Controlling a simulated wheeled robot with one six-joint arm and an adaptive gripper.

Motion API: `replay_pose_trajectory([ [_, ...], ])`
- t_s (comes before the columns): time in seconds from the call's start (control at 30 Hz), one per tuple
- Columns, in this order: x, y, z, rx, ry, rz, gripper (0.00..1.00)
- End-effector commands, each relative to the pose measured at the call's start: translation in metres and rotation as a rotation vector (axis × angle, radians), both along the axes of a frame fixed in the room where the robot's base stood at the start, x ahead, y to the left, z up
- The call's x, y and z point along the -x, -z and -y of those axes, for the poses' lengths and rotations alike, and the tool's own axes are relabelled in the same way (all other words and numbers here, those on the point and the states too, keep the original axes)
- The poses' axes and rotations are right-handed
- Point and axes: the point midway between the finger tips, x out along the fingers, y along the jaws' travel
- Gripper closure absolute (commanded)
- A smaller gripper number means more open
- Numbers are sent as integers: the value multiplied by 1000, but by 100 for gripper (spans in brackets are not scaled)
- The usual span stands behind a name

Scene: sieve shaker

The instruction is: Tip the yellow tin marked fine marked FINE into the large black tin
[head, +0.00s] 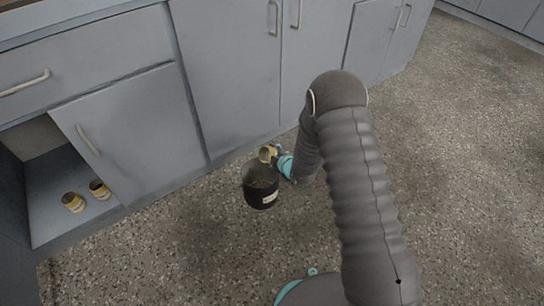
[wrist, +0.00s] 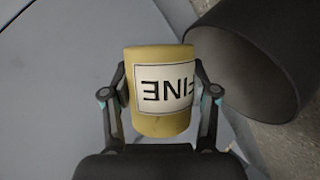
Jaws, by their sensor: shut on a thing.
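The yellow tin marked FINE (wrist: 145,110) is between the two fingers of my gripper (wrist: 160,90) in the wrist view, its label upside down. My gripper is shut on it. In the head view the yellow tin (head: 266,153) is tilted just above the back rim of the large black tin (head: 260,192), and my gripper (head: 275,157) is at its right. The large black tin stands upright on the floor, with a white label low on its side. In the wrist view the black tin (wrist: 270,60) is at the upper right, its open mouth beside the yellow tin.
Two other yellow tins, one (head: 73,202) and another (head: 99,189), sit in the open low cupboard (head: 50,225) at left. Grey cabinet doors (head: 225,75) stand close behind the black tin. The speckled floor (head: 455,160) at right is clear.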

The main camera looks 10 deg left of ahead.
Motion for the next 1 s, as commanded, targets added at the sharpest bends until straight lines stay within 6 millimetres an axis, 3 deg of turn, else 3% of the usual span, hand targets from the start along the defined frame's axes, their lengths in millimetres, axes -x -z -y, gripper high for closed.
replay_pose_trajectory([
  [1.0,7,7,-7,386,-3,453,78],
])
